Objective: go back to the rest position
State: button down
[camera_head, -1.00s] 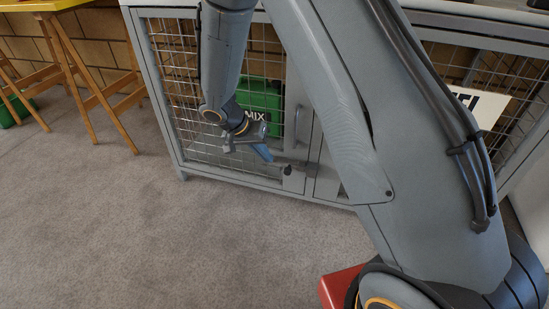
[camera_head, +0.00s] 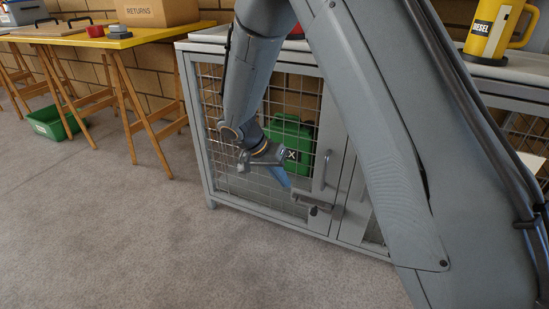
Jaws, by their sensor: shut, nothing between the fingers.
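My gripper (camera_head: 284,176) is in the middle of the head view, at the lower end of my arm. It shows in front of the mesh door of a grey cabinet (camera_head: 202,128). Its fingers are small and partly blurred, and they look shut with nothing held. The picture does not show clearly whether it touches the cabinet's handle or latch (camera_head: 313,207) beside it. My arm covers much of the cabinet's front.
A green can (camera_head: 303,150) stands behind the mesh. A yellow diesel can (camera_head: 489,28) is on the cabinet top. A yellow trestle table (camera_head: 128,38) holds a returns box (camera_head: 150,12). A green bin (camera_head: 50,124) sits on the floor. The carpet (camera_head: 100,240) at front left is clear.

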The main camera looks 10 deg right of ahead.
jog(key=s+a+r+n+y, duration=0.2)
jog(key=s+a+r+n, duration=0.15)
jog(key=s+r, duration=0.35)
jog(key=s+a+r+n+y, duration=0.1)
jog(key=s+a+r+n, duration=0.2)
jog(key=s+a+r, duration=0.5)
jog(key=s+r+n+g+y, duration=0.15)
jog(key=s+n, duration=0.25)
jog(key=s, duration=0.6)
jog(key=s+r+n+y, duration=0.2)
jog(key=s+n+y, duration=0.1)
jog(key=s, duration=0.7)
jog(key=d+r+m+p, duration=0.2)
jog(key=d+r+p, duration=0.4)
jog(key=r+p, duration=0.3)
jog(key=d+r+m+h+p, duration=0.1)
jog(key=d+r+p, duration=0.6)
jog(key=p, duration=0.9)
jog(key=d+r+m+h+p, duration=0.1)
jog(key=d+r+m+p, duration=0.2)
jog(key=r+p, duration=0.9)
jog(key=d, duration=0.3)
jog(key=shift+d+r+m+p, duration=0.25)
jog(key=shift+d+m+p, duration=0.1)
jog(key=shift+d+p, duration=0.05)
jog(key=shift+w, duration=0.1)
